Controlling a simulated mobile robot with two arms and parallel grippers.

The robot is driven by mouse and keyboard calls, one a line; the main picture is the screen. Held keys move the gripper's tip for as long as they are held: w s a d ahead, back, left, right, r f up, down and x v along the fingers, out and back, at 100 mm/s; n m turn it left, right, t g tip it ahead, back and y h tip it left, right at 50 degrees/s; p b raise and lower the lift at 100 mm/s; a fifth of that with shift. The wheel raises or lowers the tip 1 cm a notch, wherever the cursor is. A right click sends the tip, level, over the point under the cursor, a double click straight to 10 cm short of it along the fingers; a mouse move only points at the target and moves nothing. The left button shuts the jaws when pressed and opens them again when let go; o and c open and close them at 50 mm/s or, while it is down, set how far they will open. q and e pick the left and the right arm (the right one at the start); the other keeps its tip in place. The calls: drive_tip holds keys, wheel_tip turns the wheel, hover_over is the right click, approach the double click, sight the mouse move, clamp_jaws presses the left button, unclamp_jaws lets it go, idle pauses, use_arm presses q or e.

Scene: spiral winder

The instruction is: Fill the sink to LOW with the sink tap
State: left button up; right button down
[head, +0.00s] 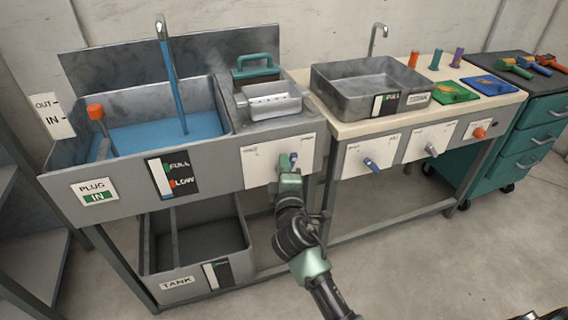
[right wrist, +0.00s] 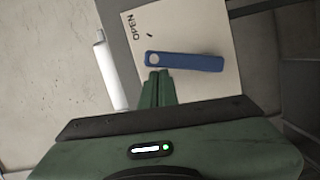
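The large grey sink (head: 65,157) at left holds blue water. A blue stream runs from the sink tap (head: 160,24) into it. The level gauge (head: 172,177) on its front is marked FULL and LOW; its exact reading is too small to tell. The plug sign (head: 96,191) reads IN. A blue lever (right wrist: 195,63) on a white panel marked OPEN lies sideways in the right wrist view; in the head view the lever (head: 293,157) is partly hidden. My right gripper (head: 287,173) is at the lever, its fingers (right wrist: 158,84) shut together at the pivot end, not around it. My left gripper is out of view.
A second sink (head: 340,105) with its own tap stands on the right bench, with blue, grey and orange controls (head: 370,164) below. A grey tank (head: 196,293) sits under the large sink. A teal drawer cabinet (head: 530,145) is at far right.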

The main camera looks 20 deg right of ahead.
drive_tip(key=v, duration=0.7)
drive_tip(key=shift+s, duration=0.4)
drive_tip(key=shift+a, duration=0.1)
idle(3.8)
